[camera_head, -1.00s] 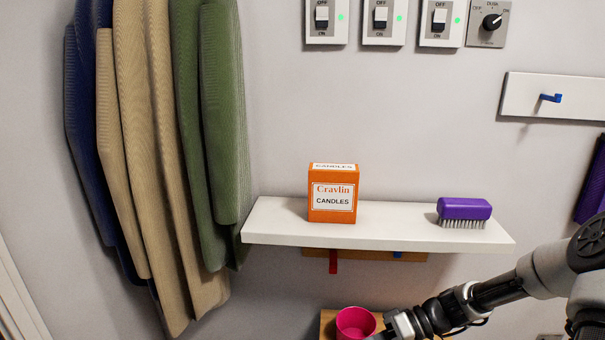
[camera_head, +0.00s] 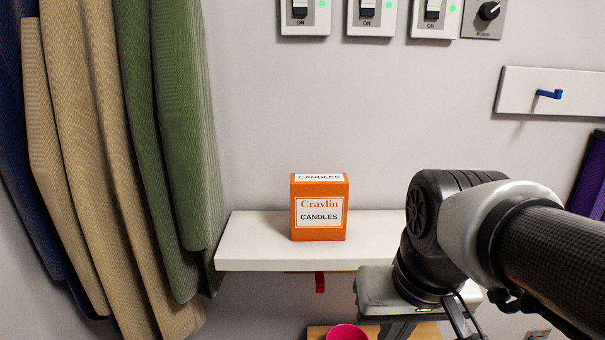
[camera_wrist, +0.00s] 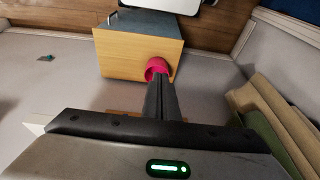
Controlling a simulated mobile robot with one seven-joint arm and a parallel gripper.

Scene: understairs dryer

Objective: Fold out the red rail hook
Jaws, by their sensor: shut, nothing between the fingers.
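The red rail hook (camera_head: 320,282) hangs down below the white shelf (camera_head: 240,262), under the orange candle box. Its upper part and most of its rail are hidden by the shelf. I cannot make out the red hook in the wrist view. My gripper's fingers (camera_wrist: 160,98) are together and empty in the wrist view. In the head view my wrist is at the shelf's front right, to the right of the hook; my fingertips are not clear there.
An orange candle box (camera_head: 320,208) stands on the shelf. A pink cup (camera_head: 347,332) sits below; it also shows in the wrist view (camera_wrist: 156,68). Hanging garments (camera_head: 180,130) fill the left. A blue hook (camera_head: 549,94) is on a white board at right.

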